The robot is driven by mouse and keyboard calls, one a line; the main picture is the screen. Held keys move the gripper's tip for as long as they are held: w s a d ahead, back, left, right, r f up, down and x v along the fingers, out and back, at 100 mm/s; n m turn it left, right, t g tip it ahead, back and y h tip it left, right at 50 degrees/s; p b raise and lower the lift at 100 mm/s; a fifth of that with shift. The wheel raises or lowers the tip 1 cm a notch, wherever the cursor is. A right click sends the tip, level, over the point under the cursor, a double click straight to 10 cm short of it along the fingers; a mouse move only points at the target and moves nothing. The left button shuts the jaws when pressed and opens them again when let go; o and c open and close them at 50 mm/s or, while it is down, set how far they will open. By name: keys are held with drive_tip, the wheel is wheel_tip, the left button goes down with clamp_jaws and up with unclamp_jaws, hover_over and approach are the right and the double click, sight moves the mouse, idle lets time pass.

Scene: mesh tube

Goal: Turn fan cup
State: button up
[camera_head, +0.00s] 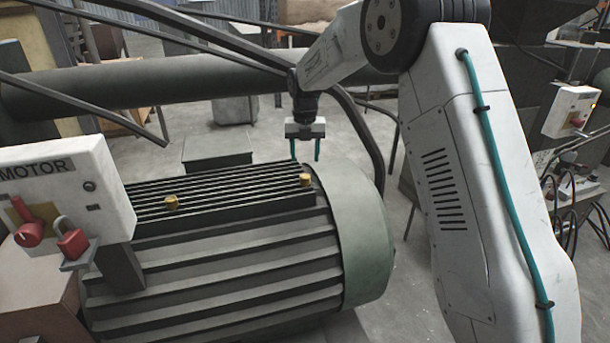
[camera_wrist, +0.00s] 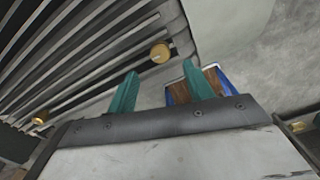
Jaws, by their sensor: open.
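The fan cup is a small brass cap (camera_head: 305,180) on the motor's ribbed top, beside the smooth green-grey end cover (camera_head: 360,230). It also shows in the wrist view (camera_wrist: 160,53), just past the fingertips and roughly between them. A second brass cup (camera_head: 171,202) sits further left on the motor; in the wrist view it is at the lower left (camera_wrist: 39,118). My gripper (camera_head: 305,152) is open and empty, with two teal fingers pointing down above and behind the fan cup. The fingers also show in the wrist view (camera_wrist: 160,75), apart from the cup.
The finned motor (camera_head: 220,270) fills the lower left. A white MOTOR box (camera_head: 60,190) with a red knob and red padlock stands at its left. A thick pipe (camera_head: 180,90) and dark bars cross behind. A blue-edged brown item (camera_wrist: 212,80) shows behind the right finger.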

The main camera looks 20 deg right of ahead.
sight(305, 176)
wheel_tip(305, 176, down, 8)
drive_tip(key=shift+r, duration=0.25)
drive_tip(key=c, duration=1)
